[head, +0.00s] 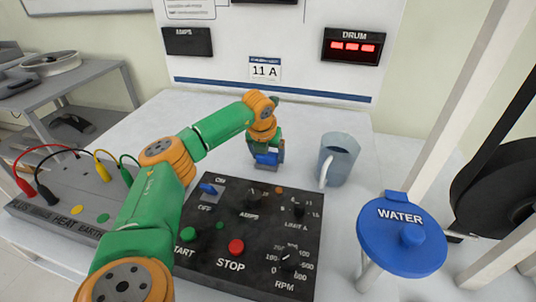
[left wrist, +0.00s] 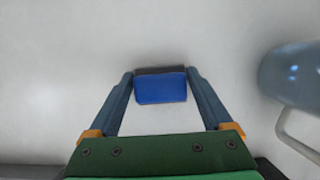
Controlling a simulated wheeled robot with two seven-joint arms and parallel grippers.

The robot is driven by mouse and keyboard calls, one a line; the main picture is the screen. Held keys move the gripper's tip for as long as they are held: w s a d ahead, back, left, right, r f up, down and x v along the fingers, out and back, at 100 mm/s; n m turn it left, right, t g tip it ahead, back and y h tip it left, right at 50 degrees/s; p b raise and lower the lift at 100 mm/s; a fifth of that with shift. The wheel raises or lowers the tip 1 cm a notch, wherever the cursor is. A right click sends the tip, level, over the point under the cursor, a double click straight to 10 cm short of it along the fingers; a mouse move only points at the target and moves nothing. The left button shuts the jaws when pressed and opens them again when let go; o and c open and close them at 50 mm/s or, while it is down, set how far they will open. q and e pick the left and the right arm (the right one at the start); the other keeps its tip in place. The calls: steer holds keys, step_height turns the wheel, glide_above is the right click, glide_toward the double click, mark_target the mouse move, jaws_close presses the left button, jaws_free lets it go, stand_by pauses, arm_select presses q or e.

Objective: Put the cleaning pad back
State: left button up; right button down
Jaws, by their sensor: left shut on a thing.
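The cleaning pad (left wrist: 160,88) shows in the left wrist view as a small blue block with a dark grey strip along its far side. My left gripper (left wrist: 161,86) is shut on it, with one finger on each side. In the head view the blue and grey pad (head: 267,160) is at the lower end of my left gripper (head: 268,154), over the white tabletop behind the control panel. I cannot tell whether the pad touches the table. My right gripper is in neither view.
A grey-blue mug (head: 338,160) stands right of the pad. The black control panel (head: 225,262) with knobs and buttons lies in front. A blue WATER lid (head: 400,250) is at right. A terminal box (head: 60,205) with cables is at left. White table (head: 190,105) is clear at the back.

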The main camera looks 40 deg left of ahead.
arm_select(q)
steer(key=o, duration=1.1)
steer(key=v, duration=1.2)
steer(key=shift+d+p, duration=0.1)
steer(key=shift+p, duration=0.3)
